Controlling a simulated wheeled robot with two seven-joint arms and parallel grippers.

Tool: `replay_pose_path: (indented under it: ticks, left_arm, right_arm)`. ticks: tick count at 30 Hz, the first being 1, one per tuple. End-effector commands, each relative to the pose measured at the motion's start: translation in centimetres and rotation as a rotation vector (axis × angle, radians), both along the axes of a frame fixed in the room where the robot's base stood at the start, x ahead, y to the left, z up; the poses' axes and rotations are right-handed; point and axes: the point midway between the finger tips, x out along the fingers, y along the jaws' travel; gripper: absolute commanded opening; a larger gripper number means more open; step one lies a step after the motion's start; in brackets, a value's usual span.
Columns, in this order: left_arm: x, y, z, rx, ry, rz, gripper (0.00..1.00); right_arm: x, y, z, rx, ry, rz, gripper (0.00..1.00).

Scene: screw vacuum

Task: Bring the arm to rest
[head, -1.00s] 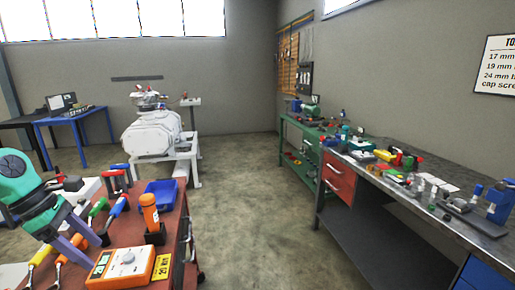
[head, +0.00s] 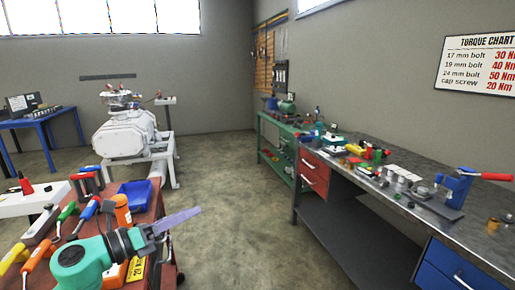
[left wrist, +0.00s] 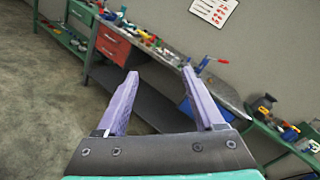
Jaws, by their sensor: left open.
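My left gripper (head: 180,222) reaches in over the red tool cart in the head view, its purple fingers pointing right past the cart's edge. The left wrist view also shows this gripper (left wrist: 158,92), with its two purple fingers spread apart and nothing between them. The floor and the long workbench show beyond the fingers there. My right gripper does not show in either view.
The red cart (head: 155,240) carries screwdrivers, a blue bin (head: 136,192) and an orange bottle (head: 122,209). A white vacuum pump (head: 125,135) stands behind it. A cluttered grey workbench (head: 375,198) runs along the right. The floor (head: 235,215) between them is clear.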

Motion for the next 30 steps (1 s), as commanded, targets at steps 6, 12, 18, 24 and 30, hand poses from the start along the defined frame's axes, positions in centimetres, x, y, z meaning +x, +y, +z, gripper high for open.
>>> replay_pose_path:
  ticks: [6, 12, 18, 24, 30]
  left_arm:
    - [0.5, 6.2, -5.5, -1.012, 0.46, 0.575, 0.7]
    - [-6.9, 9.6, -18.7, -1.579, 0.942, 1.128, 0.7]
    - [-14.7, 8.2, -25.4, -1.782, 1.231, 1.49, 0.7]
    - [-21.8, 5.9, -28.6, -1.86, 1.451, 1.792, 0.7]
    - [-22.8, 5.1, -34.2, -1.841, 1.511, 1.904, 0.7]
  right_arm:
    - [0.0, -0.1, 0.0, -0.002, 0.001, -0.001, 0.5]
    - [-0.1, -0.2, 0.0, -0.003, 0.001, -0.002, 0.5]
    - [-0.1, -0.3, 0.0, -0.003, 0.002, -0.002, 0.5]
    - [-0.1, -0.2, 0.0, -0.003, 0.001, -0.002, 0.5]
    - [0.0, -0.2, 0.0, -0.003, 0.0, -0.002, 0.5]
